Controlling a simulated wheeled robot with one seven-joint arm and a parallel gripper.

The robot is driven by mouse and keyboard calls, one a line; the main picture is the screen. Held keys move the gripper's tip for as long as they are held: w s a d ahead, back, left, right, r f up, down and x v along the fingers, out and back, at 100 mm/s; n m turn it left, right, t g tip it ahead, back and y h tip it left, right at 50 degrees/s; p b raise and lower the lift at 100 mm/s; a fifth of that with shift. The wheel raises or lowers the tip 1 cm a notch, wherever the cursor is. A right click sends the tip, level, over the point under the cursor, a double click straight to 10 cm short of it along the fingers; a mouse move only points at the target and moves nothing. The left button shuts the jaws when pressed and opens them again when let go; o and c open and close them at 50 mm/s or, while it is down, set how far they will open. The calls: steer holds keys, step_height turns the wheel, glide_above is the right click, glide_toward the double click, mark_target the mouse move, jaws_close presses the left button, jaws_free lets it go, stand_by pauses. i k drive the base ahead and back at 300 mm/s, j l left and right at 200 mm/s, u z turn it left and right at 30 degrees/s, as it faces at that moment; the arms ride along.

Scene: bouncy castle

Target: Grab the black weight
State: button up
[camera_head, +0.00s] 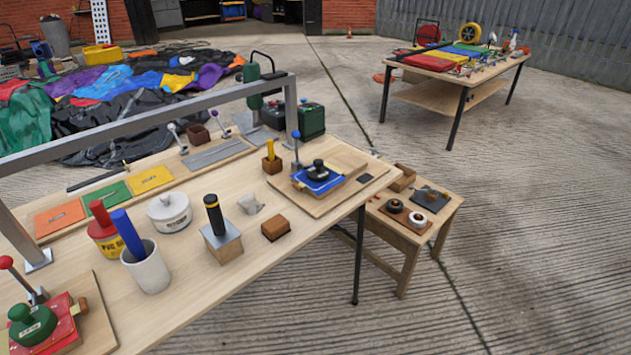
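The black weight (318,168) is a squat round piece with a knob on top. It sits upright on a blue pad (306,182), on a wooden board (326,203) near the right end of the workbench. A lever with a blue ball handle (296,148) stands just behind and left of it. Nothing covers the weight from this side. My gripper is not in view.
The workbench (205,280) holds a green weight (32,324) on a red pad, a white cup (147,268), a white pot (169,212) and a metal frame (150,122). A low side table (399,236) stands right. Concrete floor (530,220) is open beyond.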

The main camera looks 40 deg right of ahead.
mark_target(317, 172)
steer(key=z, duration=0.6)
steer(key=i+l+u, duration=0.1)
steer(key=l, duration=0.15)
steer(key=i+j+z, duration=0.1)
steer(key=z, duration=0.3)
steer(key=i+j+z, duration=0.15)
steer(key=z, duration=0.2)
steer(key=i+j+z, duration=0.2)
steer(key=z, duration=0.2)
steer(key=i+j, duration=0.05)
